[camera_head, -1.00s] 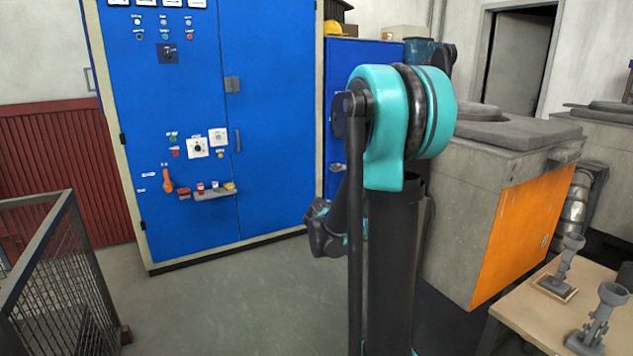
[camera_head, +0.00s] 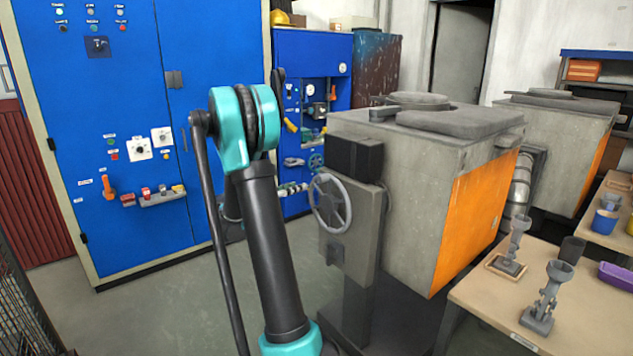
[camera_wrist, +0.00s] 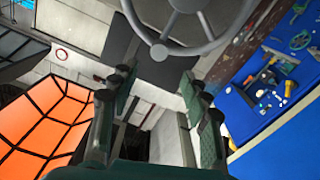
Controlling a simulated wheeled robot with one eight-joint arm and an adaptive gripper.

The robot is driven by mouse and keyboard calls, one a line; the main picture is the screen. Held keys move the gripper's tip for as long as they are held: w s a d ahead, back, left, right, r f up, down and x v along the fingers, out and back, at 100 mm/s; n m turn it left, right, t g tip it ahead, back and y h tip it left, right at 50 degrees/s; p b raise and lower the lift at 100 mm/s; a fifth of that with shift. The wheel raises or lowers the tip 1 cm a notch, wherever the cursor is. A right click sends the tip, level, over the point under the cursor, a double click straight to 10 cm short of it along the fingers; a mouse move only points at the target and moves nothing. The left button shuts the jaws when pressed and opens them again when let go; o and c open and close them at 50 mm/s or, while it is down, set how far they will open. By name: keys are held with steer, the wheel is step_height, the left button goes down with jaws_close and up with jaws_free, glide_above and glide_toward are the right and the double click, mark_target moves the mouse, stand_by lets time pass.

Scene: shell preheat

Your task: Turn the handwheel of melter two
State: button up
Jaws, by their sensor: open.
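A grey spoked handwheel (camera_head: 332,208) stands upright on a grey box on the left side of the nearer melter (camera_head: 375,160), which has an orange front panel. No number is readable on this melter. In the wrist view, a grey spoked wheel (camera_wrist: 160,51) shows at the top, cut off by the edge. My gripper (camera_wrist: 160,100) is open and empty, its two fingers apart below the wheel in the picture and not visibly touching it. In the head view my gripper is hidden behind my arm, which stands left of the handwheel.
A second melter (camera_head: 560,130) stands behind on the right. A wooden table (camera_head: 490,302) with grey stands is at the lower right. A tall blue cabinet (camera_head: 200,90) and a blue panel with valves (camera_head: 290,60) stand behind my arm. Floor (camera_head: 165,300) at the left is clear.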

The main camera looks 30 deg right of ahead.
mark_target(319, 180)
steer(key=d, duration=1)
steer(key=shift+w+d, duration=0.35)
steer(key=shift+w, duration=0.05)
steer(key=shift+c, duration=0.2)
jaws_close()
